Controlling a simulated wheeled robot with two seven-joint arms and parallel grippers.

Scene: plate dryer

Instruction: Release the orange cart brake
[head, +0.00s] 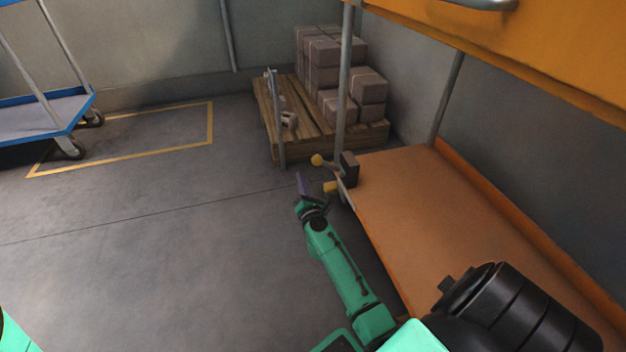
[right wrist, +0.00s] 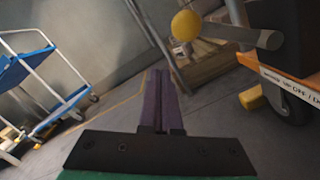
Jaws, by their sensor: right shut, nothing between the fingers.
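The orange cart (head: 430,215) stands at the right, with an orange lower shelf, grey posts and an orange upper part. A yellow pedal-like piece (head: 330,187) sits lower down. My right gripper (head: 302,182), with purple fingers, is shut and empty, left of and apart from the lever. In the right wrist view the knob (right wrist: 186,25) is ahead and right of the fingertips, and the yellow piece (right wrist: 251,97) is farther right. My left gripper is out of view.
A wooden pallet (head: 285,150) with stacked boxes (head: 330,75) stands behind the cart corner. A blue cart (head: 45,118) stands at the far left beside a yellow floor marking (head: 120,156). The grey floor left of my right arm is clear.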

